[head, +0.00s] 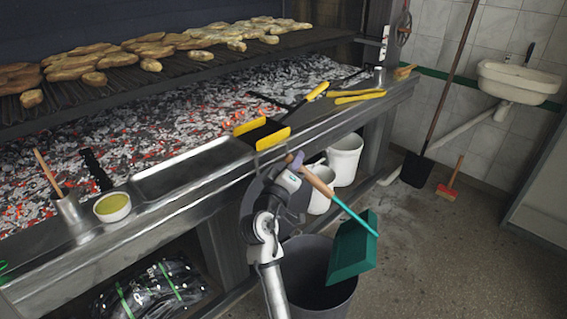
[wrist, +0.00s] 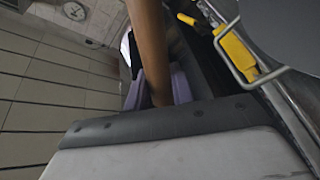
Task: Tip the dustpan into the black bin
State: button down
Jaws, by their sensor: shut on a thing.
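The dustpan (head: 352,252) has a teal pan and a wooden handle with a teal neck. It slants down to the right from my gripper (head: 296,162), its pan steeply tilted over the right part of the dark bin (head: 312,303). Whether the pan touches the rim, or holds anything, I cannot tell. The bin stands on the floor before the grill; its inside is mostly hidden. My gripper is shut on the wooden handle, which crosses the purple finger pads in the wrist view (wrist: 150,45).
The grill's metal ledge (head: 190,165) runs just behind my arm, with a yellow-edged tool (head: 262,133) near my gripper. White buckets (head: 345,158) stand beyond the bin. A shovel (head: 416,168) and a small red brush (head: 447,190) are at the wall. Floor to the right is clear.

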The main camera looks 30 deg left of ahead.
jog(key=shift+m, duration=0.6)
jog(key=d+r, duration=0.1)
jog(key=d+r+p, duration=0.1)
jog(key=d+p, duration=0.1)
jog(key=shift+w+d+r, duration=0.15)
jog(key=shift+w+r, duration=0.15)
jog(key=shift+r, duration=0.1)
jog(key=w+d+f+m, duration=0.1)
jog(key=w+d+m, duration=0.2)
jog(key=d, duration=1.2)
jog(key=w+d+f+m+g+h+b, duration=0.1)
jog(key=w+d+f+m, duration=0.1)
jog(key=d, duration=1.3)
jog(key=w+d+f+m+g+b, duration=0.1)
jog(key=w+d+m, duration=0.3)
jog(key=d, duration=1.1)
jog(key=shift+w+d+f+m, duration=0.15)
jog(key=shift+w+f+m, duration=0.25)
jog(key=shift+m, duration=0.6)
jog(key=shift+s, duration=0.15)
